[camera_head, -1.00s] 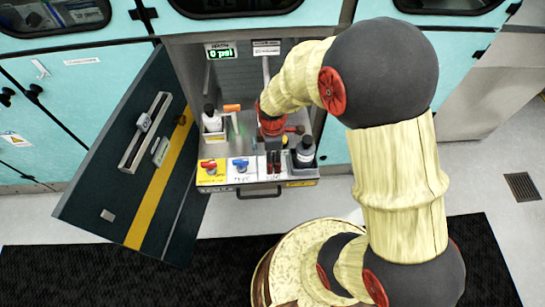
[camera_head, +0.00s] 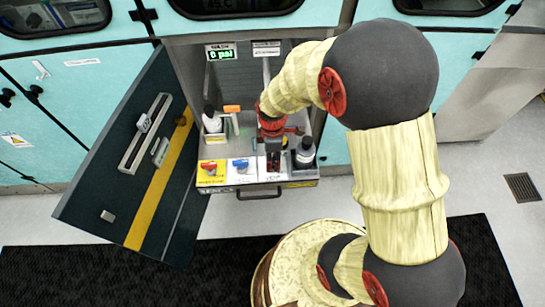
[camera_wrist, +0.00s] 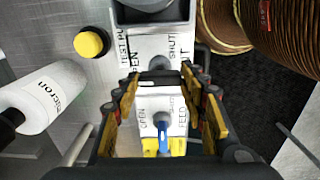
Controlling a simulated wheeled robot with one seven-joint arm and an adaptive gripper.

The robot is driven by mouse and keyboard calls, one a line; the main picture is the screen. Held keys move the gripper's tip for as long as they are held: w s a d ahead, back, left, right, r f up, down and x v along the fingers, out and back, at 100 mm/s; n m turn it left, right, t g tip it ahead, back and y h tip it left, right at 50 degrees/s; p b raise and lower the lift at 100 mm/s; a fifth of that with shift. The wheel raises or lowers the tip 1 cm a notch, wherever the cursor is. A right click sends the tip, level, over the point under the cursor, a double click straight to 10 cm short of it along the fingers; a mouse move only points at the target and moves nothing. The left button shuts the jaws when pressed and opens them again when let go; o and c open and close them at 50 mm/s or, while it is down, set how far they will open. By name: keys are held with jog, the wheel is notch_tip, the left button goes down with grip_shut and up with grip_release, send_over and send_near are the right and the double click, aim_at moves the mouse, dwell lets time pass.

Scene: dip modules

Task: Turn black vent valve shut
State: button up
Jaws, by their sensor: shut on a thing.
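The black vent valve handle (camera_wrist: 158,76) shows as a dark bar between my fingertips in the wrist view, over a white plate marked OPEN and SHUT. My gripper (camera_head: 273,160) reaches down onto the front panel of the open cabinet drawer. Its two fingers close on the handle from either side. In the head view the fingers hide most of the valve, so its exact angle is hard to tell there. A blue valve (camera_head: 241,164) and a red valve (camera_head: 209,168) sit to the left on the same panel.
A white bottle (camera_head: 212,120) stands in a holder at the left. The cabinet door (camera_head: 118,165) hangs open on the left. A gauge display (camera_head: 221,53) reads 0 psi.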

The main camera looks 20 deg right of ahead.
jog(key=shift+m+p, duration=0.35)
jog(key=shift+m, duration=0.05)
jog(key=m+p, duration=0.2)
jog(key=shift+r+m, duration=0.15)
jog(key=shift+m, duration=0.25)
jog(key=m+p, duration=0.3)
jog(key=m, duration=0.2)
jog(key=m+p, duration=0.2)
jog(key=m, duration=0.3)
jog(key=shift+m+p, duration=1)
jog(key=shift+m, duration=1.1)
jog(key=o, duration=1.2)
